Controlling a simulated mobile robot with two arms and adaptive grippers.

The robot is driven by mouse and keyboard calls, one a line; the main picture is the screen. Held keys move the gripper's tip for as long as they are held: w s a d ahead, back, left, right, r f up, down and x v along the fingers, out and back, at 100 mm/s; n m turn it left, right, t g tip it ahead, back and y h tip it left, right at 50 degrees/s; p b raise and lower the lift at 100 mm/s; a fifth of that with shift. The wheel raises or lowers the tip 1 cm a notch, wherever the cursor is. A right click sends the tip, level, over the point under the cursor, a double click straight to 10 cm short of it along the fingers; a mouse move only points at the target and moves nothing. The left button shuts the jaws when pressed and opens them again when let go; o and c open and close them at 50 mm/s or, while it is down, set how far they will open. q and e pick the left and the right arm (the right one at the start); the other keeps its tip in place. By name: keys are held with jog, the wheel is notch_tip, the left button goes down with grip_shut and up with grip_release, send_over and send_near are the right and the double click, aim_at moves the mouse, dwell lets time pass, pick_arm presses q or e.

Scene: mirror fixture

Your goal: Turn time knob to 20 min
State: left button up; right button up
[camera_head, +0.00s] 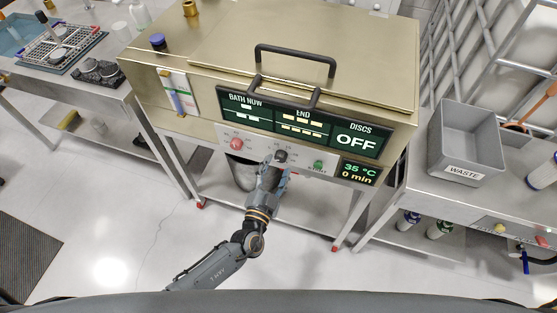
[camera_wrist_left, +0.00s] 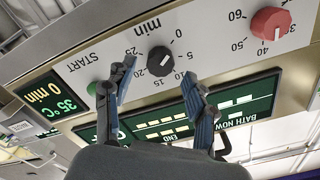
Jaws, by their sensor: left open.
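The time knob (camera_head: 281,156) is a small black dial on the bath's pale front panel. The display (camera_head: 357,172) reads 35 °C and 0 min. My left gripper (camera_head: 276,168) is at the panel in front of the knob. In the left wrist view its fingers (camera_wrist_left: 158,73) are spread, one to each side of the knob, with visible gaps. My right gripper is not in view.
A red knob (camera_wrist_left: 271,22) and a green START button (camera_wrist_left: 93,88) flank the time knob; the button is close to one finger. A dark sign panel (camera_head: 302,122) lies just above, with the bath's lid handle (camera_head: 295,50) higher up. A grey waste bin (camera_head: 466,145) stands at right.

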pick_arm(q)
jog(key=shift+x, duration=1.2)
